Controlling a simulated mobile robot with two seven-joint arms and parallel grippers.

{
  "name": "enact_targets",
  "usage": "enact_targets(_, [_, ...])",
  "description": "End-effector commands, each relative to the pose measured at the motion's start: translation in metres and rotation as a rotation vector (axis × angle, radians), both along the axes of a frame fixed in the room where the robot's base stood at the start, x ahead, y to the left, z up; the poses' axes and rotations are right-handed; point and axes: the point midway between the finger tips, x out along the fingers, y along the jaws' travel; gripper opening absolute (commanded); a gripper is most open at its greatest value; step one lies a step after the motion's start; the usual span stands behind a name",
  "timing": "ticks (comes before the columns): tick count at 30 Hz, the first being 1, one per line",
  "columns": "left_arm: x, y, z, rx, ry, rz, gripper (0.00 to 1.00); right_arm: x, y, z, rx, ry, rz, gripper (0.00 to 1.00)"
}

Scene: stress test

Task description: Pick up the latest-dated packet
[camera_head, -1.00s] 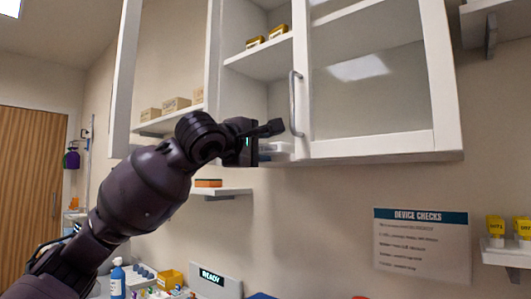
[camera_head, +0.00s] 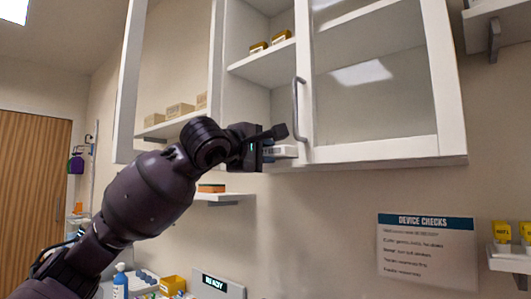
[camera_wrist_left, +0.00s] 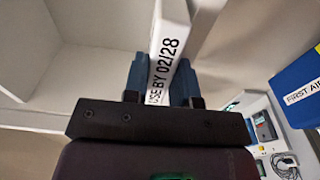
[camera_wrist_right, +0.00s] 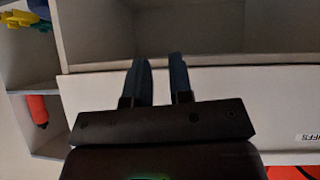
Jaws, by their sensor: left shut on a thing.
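A white packet (camera_wrist_left: 168,45) printed "USE BY 02/28" stands between the two fingers of my left gripper (camera_wrist_left: 163,78) in the left wrist view. The left gripper is shut on it. In the head view, the left gripper (camera_head: 275,142) is at the bottom of the open wall cabinet, and the packet's white end (camera_head: 285,151) shows beside the fingers. Whether the packet still touches the shelf I cannot tell. My right gripper (camera_wrist_right: 160,80) shows only in the right wrist view, its fingers apart with nothing between them.
The cabinet door (camera_head: 375,90) with its handle (camera_head: 297,105) is close to the left gripper's right. Yellow boxes (camera_head: 270,43) sit on the upper shelf. A small shelf with an orange item (camera_head: 211,188) is below. A blue first aid box (camera_wrist_left: 300,88) shows in the left wrist view.

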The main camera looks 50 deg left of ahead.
Motion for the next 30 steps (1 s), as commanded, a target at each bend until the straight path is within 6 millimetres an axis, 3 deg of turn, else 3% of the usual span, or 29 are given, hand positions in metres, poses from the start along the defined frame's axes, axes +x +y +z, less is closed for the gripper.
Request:
enact_targets(9, [-0.002,0.0,0.028,0.001,-0.004,0.001,0.0,0.003,0.0,0.006,0.0,-0.012,0.0,0.21])
enact_targets(18, [0.0,0.0,0.025,-0.001,0.0,0.0,0.0,0.002,0.0,0.005,0.0,-0.01,-0.001,0.21])
enact_targets(30, [-0.048,-0.008,0.047,0.0,-0.008,-0.001,0.0,0.007,0.002,0.035,0.004,-0.05,-0.005,0.21])
